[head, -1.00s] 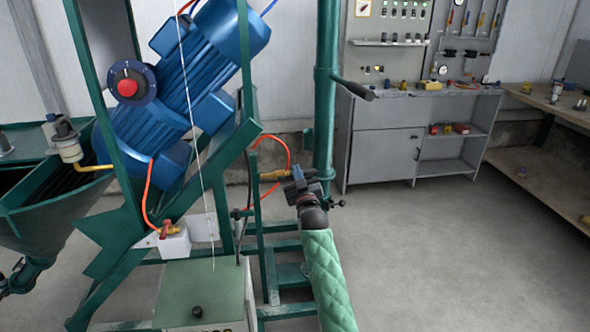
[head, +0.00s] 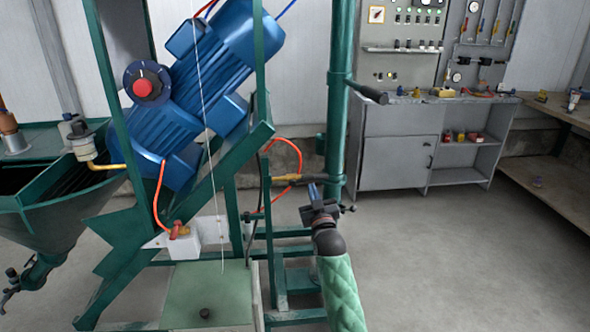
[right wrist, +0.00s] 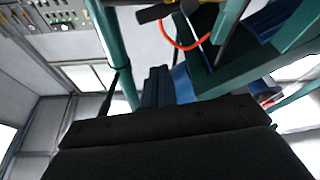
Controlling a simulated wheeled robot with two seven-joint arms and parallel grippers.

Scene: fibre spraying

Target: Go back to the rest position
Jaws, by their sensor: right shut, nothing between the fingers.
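My right gripper (head: 316,196) shows in the head view at the end of my green padded arm, in front of the machine's green frame. It is shut and empty. A brass-coloured valve piece with an orange hose (head: 286,180) is just behind and left of it in the picture; I cannot tell whether they touch. In the right wrist view, the dark gripper fingers (right wrist: 157,88) stand close together, with green posts and an orange hose beyond. My left gripper is not in view.
The green spraying machine with its blue motor (head: 185,110) and hopper (head: 50,215) fills the left. A green post with a black handle (head: 358,92) stands behind the gripper. A grey cabinet (head: 395,155) and a wooden shelf (head: 555,190) are at the back right. The floor at right is clear.

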